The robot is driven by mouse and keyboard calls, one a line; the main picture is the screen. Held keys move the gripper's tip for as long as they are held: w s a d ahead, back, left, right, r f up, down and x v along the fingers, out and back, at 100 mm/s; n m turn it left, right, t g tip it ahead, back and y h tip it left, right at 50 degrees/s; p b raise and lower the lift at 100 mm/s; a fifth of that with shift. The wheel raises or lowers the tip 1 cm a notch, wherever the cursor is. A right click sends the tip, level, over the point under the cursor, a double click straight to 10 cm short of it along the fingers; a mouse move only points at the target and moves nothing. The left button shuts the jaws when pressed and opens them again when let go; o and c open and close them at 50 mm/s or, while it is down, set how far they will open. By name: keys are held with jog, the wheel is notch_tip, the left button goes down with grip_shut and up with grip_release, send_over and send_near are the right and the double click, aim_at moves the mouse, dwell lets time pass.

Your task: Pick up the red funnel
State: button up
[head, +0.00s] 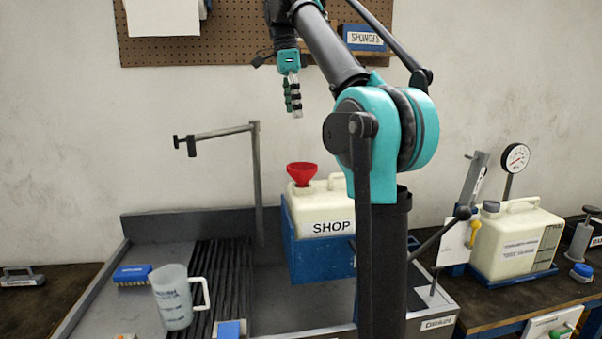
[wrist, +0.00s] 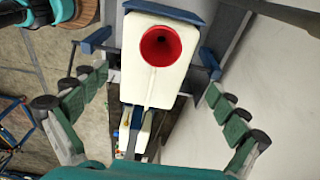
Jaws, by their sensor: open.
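The red funnel (head: 303,174) sits upright in the top of a cream jug labelled SHOP (head: 325,212), at the jug's left side in the head view. In the wrist view the funnel (wrist: 161,45) shows from above as a red ring with a dark hole, on the cream jug (wrist: 150,87). My gripper (head: 294,106) hangs above the funnel and a little to its left in the head view, clear of it. In the wrist view its green fingers (wrist: 160,95) are spread wide and empty, on either side of the jug.
The jug stands in a blue holder (head: 308,256) at the sink. A tap (head: 257,180) rises just left of it. Another cream container (head: 510,240) with a gauge (head: 515,158) stands right.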

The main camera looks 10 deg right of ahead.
send_near(302, 166)
notch_tip(302, 166, down, 5)
jog(key=shift+d+f, duration=0.1)
jog(key=shift+d, duration=0.05)
jog(key=shift+d+f, duration=0.25)
jog(key=shift+f, duration=1.05)
jog(key=shift+d+f, duration=0.25)
jog(key=shift+f, duration=1)
jog(key=c, duration=1.4)
jog(key=shift+o, duration=0.2)
jog(key=shift+r, duration=0.1)
